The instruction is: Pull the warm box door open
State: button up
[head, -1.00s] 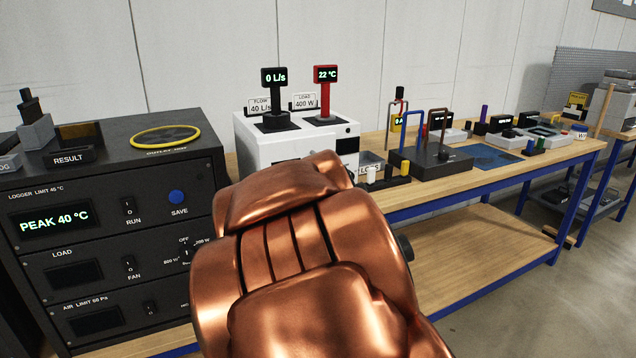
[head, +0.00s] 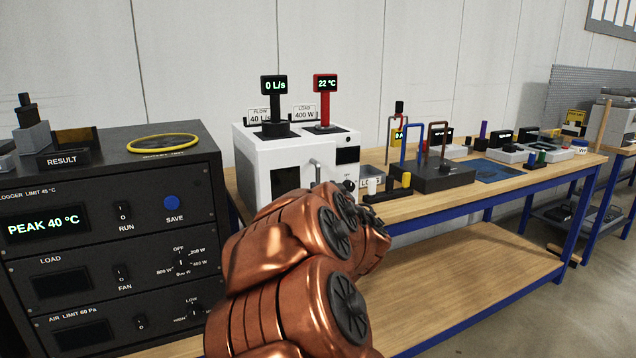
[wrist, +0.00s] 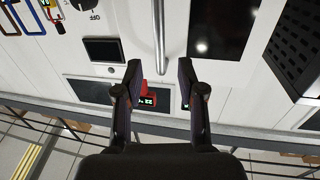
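The warm box (head: 262,158) is a white box on the wooden bench, with a dark window (head: 285,181) in its front. Its door looks shut. An upright metal bar handle (head: 316,173) stands beside the window; its lower part is hidden by my copper arm. The wrist view shows the handle (wrist: 159,35) running down toward the space between my fingers. My gripper (wrist: 159,76) is open and empty in front of the box face, its two dark fingertips either side of the handle's line. I cannot tell whether they touch it. The head view hides my gripper behind the arm.
A flow meter (head: 273,85) and a red temperature meter (head: 325,84) reading 22 °C stand on the box. A black logger rack (head: 95,250) is at the left. A black block with bent tubes (head: 432,176) and small parts occupy the bench to the right.

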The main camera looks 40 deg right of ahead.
aim_at(318, 181)
jog(key=shift+x, duration=3.45)
jog(key=shift+f, duration=0.1)
grip_shut()
